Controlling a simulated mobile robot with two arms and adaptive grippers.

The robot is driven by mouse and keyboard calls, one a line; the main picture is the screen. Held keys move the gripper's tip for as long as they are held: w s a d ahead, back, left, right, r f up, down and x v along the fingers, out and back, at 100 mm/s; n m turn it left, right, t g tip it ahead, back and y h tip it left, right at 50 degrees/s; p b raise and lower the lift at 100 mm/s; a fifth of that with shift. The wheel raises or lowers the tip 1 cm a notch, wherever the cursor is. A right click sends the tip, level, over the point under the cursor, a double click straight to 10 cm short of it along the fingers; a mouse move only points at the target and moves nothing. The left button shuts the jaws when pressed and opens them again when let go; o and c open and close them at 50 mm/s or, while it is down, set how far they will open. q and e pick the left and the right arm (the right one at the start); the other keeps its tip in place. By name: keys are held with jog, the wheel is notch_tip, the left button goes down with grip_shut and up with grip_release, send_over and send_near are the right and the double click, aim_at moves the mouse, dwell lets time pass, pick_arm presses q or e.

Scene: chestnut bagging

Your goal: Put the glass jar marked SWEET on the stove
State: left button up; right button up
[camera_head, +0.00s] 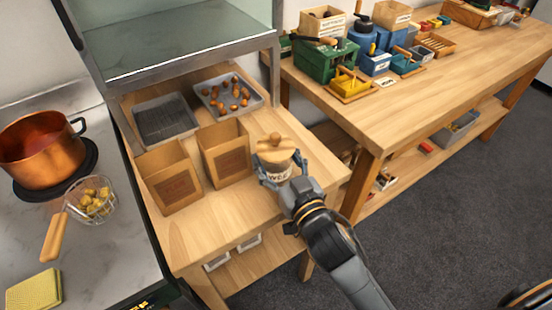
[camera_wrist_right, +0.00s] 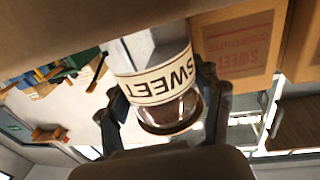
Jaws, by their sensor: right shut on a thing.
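The glass jar marked SWEET (camera_head: 276,160) has a wooden knobbed lid and a cream label. It is near the right edge of the small wooden table (camera_head: 215,215), right of two paper bags; I cannot tell if its base touches the table. My right gripper (camera_head: 285,181) is shut around the jar's lower part. In the right wrist view, the jar (camera_wrist_right: 160,75) sits between both fingers of the gripper (camera_wrist_right: 165,105), its SWEET label readable upside down. The stove (camera_head: 115,240) is at the left, a steel top. My left gripper is not in view.
On the stove are a copper pot (camera_head: 40,148), a wire skimmer (camera_head: 90,200) with chestnuts and a yellow sponge (camera_head: 33,290). Its front right top is bare.

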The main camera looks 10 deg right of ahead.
jog(key=shift+s, duration=0.1)
jog(key=o, duration=1.3)
jog(key=shift+f, duration=0.1)
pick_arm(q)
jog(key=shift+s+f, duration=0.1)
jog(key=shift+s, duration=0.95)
pick_arm(e)
jog(key=shift+o, duration=0.2)
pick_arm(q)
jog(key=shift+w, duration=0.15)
pick_arm(e)
jog(key=shift+s, duration=0.1)
